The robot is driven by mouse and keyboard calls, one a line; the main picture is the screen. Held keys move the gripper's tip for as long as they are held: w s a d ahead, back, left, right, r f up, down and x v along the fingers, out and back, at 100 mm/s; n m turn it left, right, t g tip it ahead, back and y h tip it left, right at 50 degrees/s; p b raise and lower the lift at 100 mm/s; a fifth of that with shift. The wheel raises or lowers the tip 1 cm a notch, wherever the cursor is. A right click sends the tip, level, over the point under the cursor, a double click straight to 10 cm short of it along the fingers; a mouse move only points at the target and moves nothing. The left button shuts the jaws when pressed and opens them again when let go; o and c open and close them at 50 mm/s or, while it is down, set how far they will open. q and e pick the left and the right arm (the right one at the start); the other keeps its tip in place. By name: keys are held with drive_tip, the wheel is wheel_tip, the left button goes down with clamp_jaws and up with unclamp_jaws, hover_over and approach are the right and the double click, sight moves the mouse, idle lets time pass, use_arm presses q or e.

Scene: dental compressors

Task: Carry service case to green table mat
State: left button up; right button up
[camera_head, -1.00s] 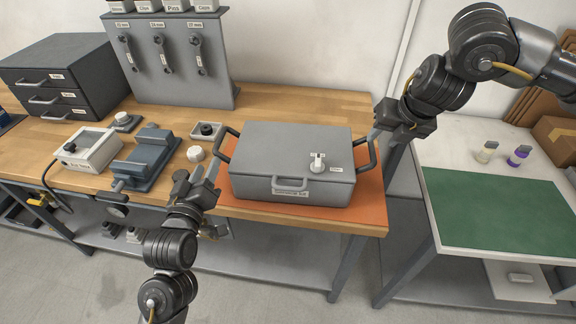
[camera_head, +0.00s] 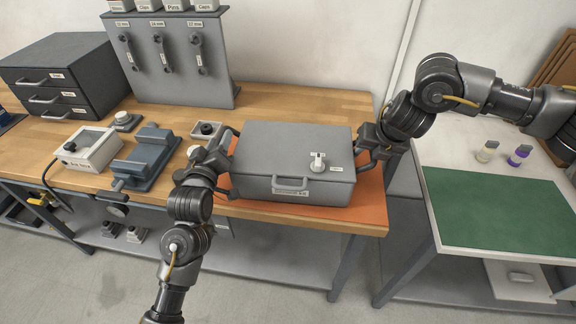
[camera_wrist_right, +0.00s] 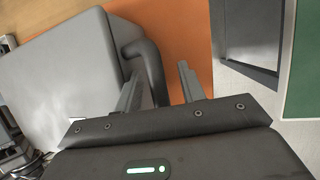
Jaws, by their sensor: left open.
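The grey service case (camera_head: 292,150) stands closed on the orange mat (camera_head: 362,206) on the wooden bench, with a bar handle on each side. The green table mat (camera_head: 500,212) lies bare on the white table at the right. My left gripper (camera_head: 222,158) is at the case's left handle, open; its fingers partly hide that handle. My right gripper (camera_head: 368,150) is at the right handle (camera_head: 372,163). In the right wrist view its fingers (camera_wrist_right: 160,88) stand apart, with the dark handle (camera_wrist_right: 150,65) between them, nearer the left finger.
Two small bottles (camera_head: 519,155) stand behind the green mat. A gap separates the bench from the white table (camera_head: 447,150). A grey vise (camera_head: 148,155), a white device (camera_head: 90,149) and a drawer cabinet (camera_head: 66,75) occupy the bench's left.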

use_arm(q)
drive_tip(key=c, duration=0.9)
use_arm(e)
clamp_jaws()
use_arm(q)
clamp_jaws()
use_arm(e)
drive_tip(key=shift+r, duration=0.1)
